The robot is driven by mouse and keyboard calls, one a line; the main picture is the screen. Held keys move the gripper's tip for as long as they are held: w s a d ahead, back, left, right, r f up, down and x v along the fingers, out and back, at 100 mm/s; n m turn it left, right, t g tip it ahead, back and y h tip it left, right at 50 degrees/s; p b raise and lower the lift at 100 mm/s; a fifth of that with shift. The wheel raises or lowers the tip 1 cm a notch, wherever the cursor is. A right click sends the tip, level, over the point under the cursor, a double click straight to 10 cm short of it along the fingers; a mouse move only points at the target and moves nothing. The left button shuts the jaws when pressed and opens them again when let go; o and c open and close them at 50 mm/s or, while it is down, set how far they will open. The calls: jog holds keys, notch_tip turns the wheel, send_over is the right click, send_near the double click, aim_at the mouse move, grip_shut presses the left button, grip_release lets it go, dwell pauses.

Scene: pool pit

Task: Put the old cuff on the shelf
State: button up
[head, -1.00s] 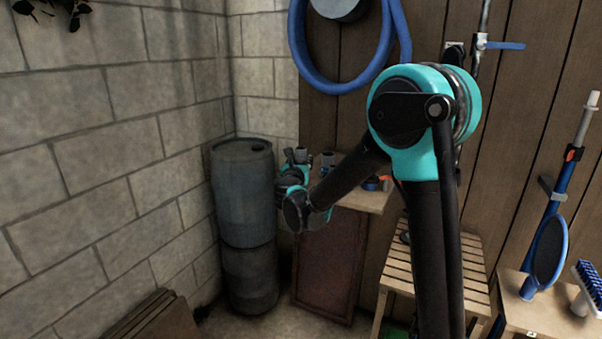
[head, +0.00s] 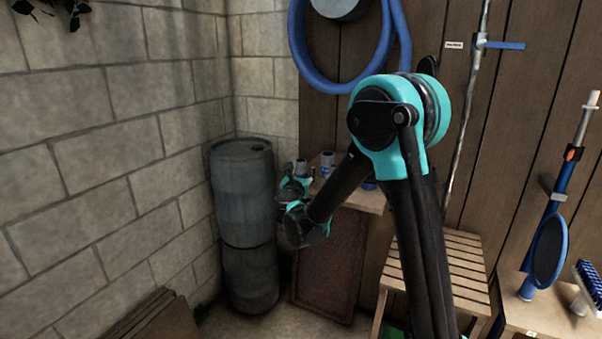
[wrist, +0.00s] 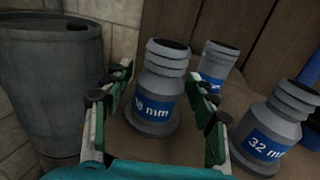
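Several grey ribbed cuffs with blue labels stand upright on a wooden top (head: 372,201) in the corner. One cuff (wrist: 156,92), its label partly covered and ending in "8 mm", is between the fingers of my gripper (wrist: 158,84) in the wrist view. The fingers are spread to either side of it, and I see no clear grip on it. A cuff marked 32 mm (wrist: 268,130) is at the right, and another cuff (wrist: 214,66) stands behind. I cannot tell which is the old one. In the head view my gripper (head: 300,176) is at the top's left end.
A blue-grey barrel stack (head: 243,195) stands close left of the wooden top, by the block wall. A slatted wooden stand (head: 455,262) is to the right. A table with brushes (head: 525,305) is at the far right. A blue hose (head: 345,85) hangs above.

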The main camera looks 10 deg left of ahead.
jog(key=shift+r, duration=0.1)
jog(key=shift+s, duration=0.3)
jog(key=s, duration=1.2)
notch_tip(320, 180, up, 6)
jog(key=d+n+y, duration=0.3)
jog(key=n+y, duration=0.3)
jog(key=n, duration=0.7)
jog(key=s+d+f+n+g+h, duration=0.5)
jog(key=s+d+f+n+g, duration=0.8)
jog(key=s+d+f+n, duration=1)
jog(key=s+d+f, duration=0.2)
jog(key=d, duration=0.2)
jog(key=shift+d+f+g, duration=0.15)
jog(key=shift+f+g, duration=0.25)
